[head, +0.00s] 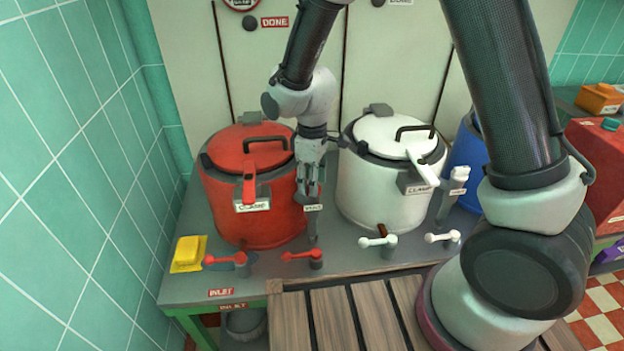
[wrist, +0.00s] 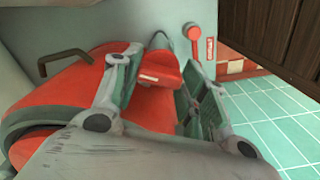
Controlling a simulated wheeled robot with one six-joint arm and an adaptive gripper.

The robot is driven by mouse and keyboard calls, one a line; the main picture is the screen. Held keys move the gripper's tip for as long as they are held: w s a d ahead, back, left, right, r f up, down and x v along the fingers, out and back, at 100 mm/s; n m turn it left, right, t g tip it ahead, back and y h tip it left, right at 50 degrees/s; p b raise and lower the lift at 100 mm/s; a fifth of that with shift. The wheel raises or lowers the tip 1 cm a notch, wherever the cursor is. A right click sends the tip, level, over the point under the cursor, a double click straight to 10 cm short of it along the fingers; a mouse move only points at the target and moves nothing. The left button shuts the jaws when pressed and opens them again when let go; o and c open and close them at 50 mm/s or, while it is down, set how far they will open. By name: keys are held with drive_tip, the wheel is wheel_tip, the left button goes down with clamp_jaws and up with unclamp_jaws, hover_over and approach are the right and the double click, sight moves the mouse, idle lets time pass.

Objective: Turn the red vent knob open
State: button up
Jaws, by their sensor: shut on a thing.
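The red kettle (head: 225,205) stands on the bench at the left. Its vent post (head: 313,226), with a small white label (head: 313,208), rises at the kettle's right side. My gripper (head: 309,194) points down onto the top of this post and is shut on the red vent knob. The fingers mostly hide the knob, so its angle is unclear.
A white kettle (head: 378,180) stands close to my gripper's right, with its own vent post (head: 452,190). The red clamp lever (head: 249,184) is just left. A tiled wall (head: 75,150) bounds the left.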

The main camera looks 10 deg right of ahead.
drive_tip(key=n, duration=0.5)
drive_tip(key=shift+n, duration=0.3)
idle(0.4)
drive_tip(key=o, duration=1)
wheel_tip(320, 180, up, 12)
drive_tip(key=shift+r, duration=0.1)
